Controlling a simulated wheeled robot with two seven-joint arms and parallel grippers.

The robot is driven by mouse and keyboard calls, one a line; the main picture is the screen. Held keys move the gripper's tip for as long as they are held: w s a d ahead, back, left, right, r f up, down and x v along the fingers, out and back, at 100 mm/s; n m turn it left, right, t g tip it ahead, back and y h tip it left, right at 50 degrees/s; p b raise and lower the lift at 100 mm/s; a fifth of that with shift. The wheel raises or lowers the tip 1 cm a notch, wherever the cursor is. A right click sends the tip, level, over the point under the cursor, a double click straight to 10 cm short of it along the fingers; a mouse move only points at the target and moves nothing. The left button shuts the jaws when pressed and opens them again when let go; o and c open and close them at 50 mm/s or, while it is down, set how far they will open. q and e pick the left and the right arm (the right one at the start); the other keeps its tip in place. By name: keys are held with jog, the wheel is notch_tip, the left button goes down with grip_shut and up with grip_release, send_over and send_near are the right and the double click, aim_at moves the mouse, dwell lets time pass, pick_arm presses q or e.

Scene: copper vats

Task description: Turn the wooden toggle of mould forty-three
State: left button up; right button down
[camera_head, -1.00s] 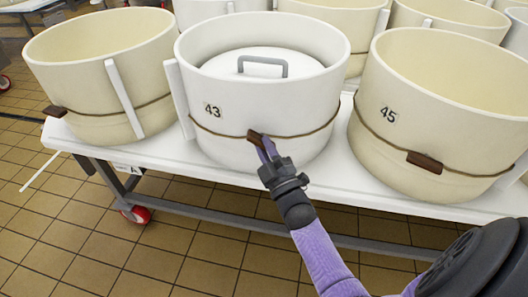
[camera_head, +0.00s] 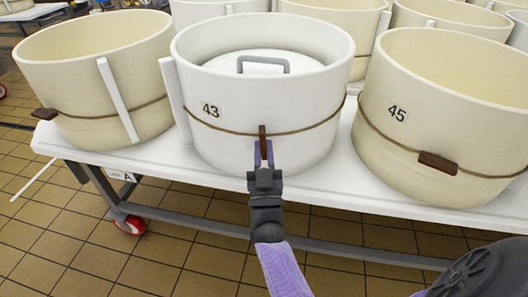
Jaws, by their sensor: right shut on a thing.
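The white mould forty-three (camera_head: 225,140) stands on the table in the middle of the head view, with its number label (camera_head: 211,111) on the front. A cord (camera_head: 310,127) runs round it. Its small brown wooden toggle (camera_head: 262,133) sits on the cord at the front and stands upright. My right gripper (camera_head: 263,152) comes up from below and is shut on the lower part of the toggle. The fingers hide that part. My left gripper is not in view.
A cream mould (camera_head: 70,60) stands at left and mould forty-five (camera_head: 385,135) at right, each with a cord and brown toggle. A lid with a grey handle (camera_head: 263,60) lies inside mould forty-three. The white table edge (camera_head: 350,192) runs in front, above tiled floor.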

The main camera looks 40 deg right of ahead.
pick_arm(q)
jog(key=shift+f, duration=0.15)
pick_arm(e)
jog(key=shift+m+g+h, duration=0.4)
jog(key=shift+m+h, duration=0.1)
jog(key=shift+m, duration=0.3)
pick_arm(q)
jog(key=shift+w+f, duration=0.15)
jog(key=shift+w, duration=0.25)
pick_arm(e)
jog(key=c, duration=0.6)
grip_release()
jog(key=shift+w+a, duration=0.1)
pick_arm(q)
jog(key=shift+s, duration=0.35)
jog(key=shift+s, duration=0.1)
